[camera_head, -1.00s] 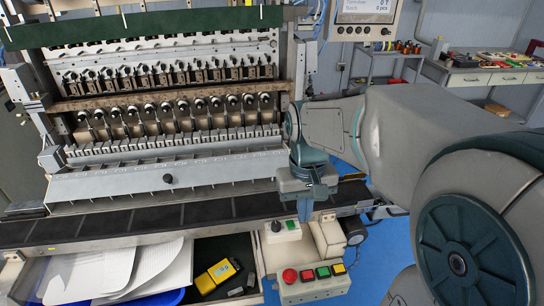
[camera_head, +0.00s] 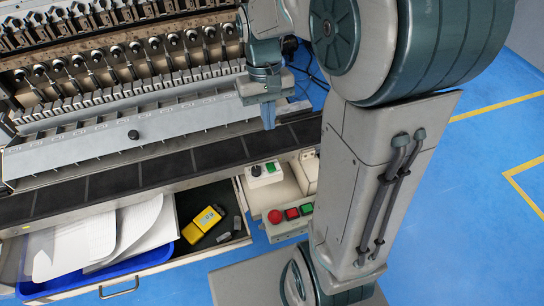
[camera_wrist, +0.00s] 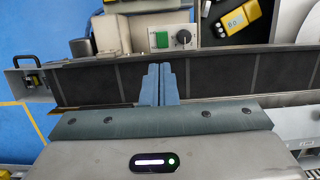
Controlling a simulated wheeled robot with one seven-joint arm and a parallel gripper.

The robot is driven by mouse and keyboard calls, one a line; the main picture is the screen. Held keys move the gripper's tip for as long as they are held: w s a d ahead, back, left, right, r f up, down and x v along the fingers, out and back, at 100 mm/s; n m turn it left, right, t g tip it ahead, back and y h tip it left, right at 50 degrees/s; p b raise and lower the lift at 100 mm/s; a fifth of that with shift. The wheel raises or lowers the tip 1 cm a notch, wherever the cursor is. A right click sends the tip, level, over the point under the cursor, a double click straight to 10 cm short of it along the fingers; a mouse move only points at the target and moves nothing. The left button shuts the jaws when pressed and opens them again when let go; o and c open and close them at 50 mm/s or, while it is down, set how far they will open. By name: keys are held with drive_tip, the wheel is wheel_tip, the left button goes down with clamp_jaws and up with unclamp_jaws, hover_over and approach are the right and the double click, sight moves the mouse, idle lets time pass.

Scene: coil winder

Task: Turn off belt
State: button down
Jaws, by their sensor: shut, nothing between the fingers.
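The belt (camera_head: 165,168) is a dark segmented strip along the front of the coil winder. In the wrist view the belt (camera_wrist: 230,75) runs across behind my fingers. A small switch box (camera_head: 264,181) with a black knob (camera_head: 256,171) and a green button (camera_head: 271,167) sits just in front of the belt. In the wrist view the knob (camera_wrist: 183,37) and green button (camera_wrist: 162,40) show beyond my fingertips. My gripper (camera_head: 269,122) points down above the belt, behind the switch box and apart from it. Its fingers (camera_wrist: 159,70) are together and empty.
A control box (camera_head: 290,228) with red and green buttons stands in front of the switch box. An open drawer (camera_head: 185,205) at left holds paper in a blue tray (camera_head: 150,262) and a yellow device (camera_head: 203,222). Blue floor at right is clear.

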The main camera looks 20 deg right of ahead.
sight(273, 168)
drive_tip(key=p+x, duration=0.1)
drive_tip(key=x, duration=1.1)
drive_tip(key=shift+f, duration=0.3)
